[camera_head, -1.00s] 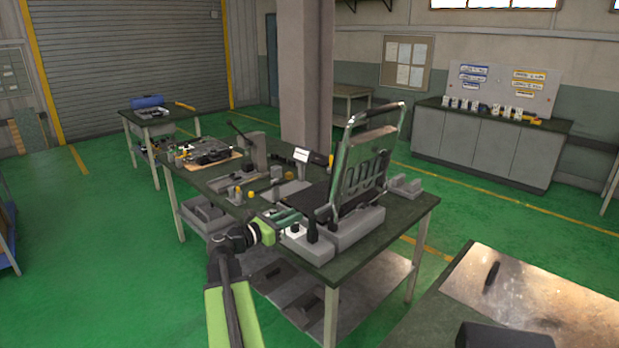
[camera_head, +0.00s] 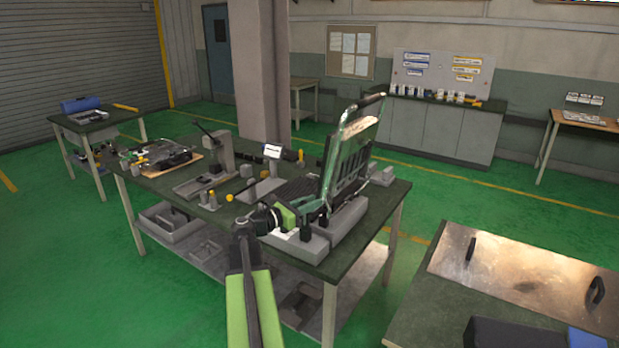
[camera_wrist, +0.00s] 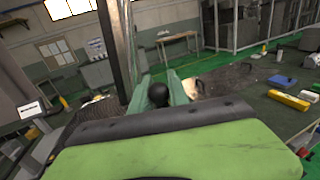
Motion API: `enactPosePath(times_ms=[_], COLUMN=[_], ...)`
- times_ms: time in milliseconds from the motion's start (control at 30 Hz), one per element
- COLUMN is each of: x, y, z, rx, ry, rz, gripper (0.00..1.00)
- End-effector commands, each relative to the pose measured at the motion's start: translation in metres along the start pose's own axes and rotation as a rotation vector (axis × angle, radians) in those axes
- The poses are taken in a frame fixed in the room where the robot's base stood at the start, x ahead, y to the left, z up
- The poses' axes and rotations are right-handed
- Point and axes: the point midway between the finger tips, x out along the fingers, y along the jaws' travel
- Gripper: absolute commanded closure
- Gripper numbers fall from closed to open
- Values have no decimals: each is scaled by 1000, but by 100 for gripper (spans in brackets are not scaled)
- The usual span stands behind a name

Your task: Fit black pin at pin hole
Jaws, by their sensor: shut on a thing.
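My gripper (camera_head: 308,210) reaches over the front of the green workbench, close beside the upright device (camera_head: 345,165). In the wrist view, the two green fingers of my gripper (camera_wrist: 159,88) are closed around a small black round-headed part, which I take to be the black pin (camera_wrist: 158,95). The rest of the pin is hidden. The device is a tilted dark grille panel with a handle, standing on grey blocks (camera_head: 300,246). I cannot make out the pin hole in either view.
The workbench (camera_head: 255,232) also carries a lever press (camera_head: 217,150), a yellow-handled tool (camera_head: 240,190) and a dark assembly (camera_head: 160,153) on a board. At right, a second table (camera_head: 405,278) has a metal plate (camera_head: 530,275). Green floor lies open between the tables.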

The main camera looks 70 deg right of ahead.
Motion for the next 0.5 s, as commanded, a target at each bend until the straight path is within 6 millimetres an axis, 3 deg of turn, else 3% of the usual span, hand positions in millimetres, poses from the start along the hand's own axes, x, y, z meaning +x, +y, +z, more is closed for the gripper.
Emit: enactPosePath(times_ms=[133, 333, 500], x=[21, 67, 84], y=[27, 88, 114], z=[8, 22, 26], rx=[5, 18, 25], ry=[0, 2, 4], rz=[61, 225, 308], gripper=[100, 100, 100])
